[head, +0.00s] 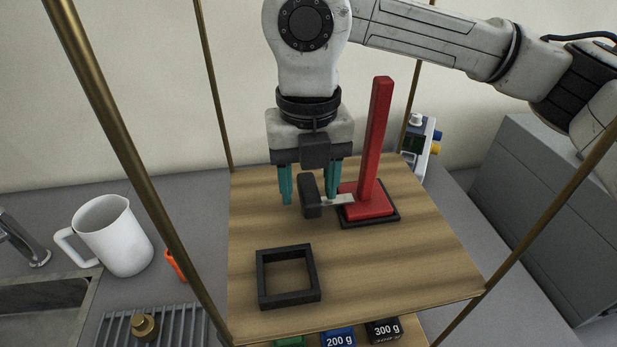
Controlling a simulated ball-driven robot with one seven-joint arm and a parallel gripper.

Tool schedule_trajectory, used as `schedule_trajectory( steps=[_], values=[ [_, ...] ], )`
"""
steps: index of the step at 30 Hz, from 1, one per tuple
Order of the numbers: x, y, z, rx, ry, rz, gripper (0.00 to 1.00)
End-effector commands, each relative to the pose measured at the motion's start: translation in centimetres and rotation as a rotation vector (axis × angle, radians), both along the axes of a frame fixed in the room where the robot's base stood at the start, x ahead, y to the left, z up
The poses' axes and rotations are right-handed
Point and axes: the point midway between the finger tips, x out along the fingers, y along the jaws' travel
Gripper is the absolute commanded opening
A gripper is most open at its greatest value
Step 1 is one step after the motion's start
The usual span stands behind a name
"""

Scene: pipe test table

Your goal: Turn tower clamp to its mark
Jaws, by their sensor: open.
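The red tower (375,145) stands upright on its red base inside a black square frame (383,219) at the right back of the wooden board. The clamp has a dark grey handle block (309,197) and a pale metal bar (339,200) that runs right to the tower's base. My gripper (309,202) points down with its two teal fingers open. One finger shows on each side of the handle; I cannot tell whether either touches it. The right finger is close to the bar and the tower base. I cannot make out the clamp's mark.
An empty black square frame (261,285) lies at the board's front left. Brass posts (118,140) rise around the wooden board (410,275). Labelled weights (339,338) sit below its front edge. A white jug (116,240) stands left, outside the posts. The board's front right is clear.

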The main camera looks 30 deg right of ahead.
Motion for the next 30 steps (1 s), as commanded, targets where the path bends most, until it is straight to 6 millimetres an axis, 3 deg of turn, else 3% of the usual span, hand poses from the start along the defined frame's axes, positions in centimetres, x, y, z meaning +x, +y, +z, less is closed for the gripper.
schedule_trajectory(
  steps=[2, 18, 30],
  values=[
    [0.00, 0.00, 0.01, 0.000, 0.000, 0.000, 0.52],
    [0.00, 0.01, 0.05, 0.000, 0.000, 0.000, 0.01],
    [0.05, -0.02, -0.19, -0.001, -0.002, 0.063, 0.00]
  ],
)
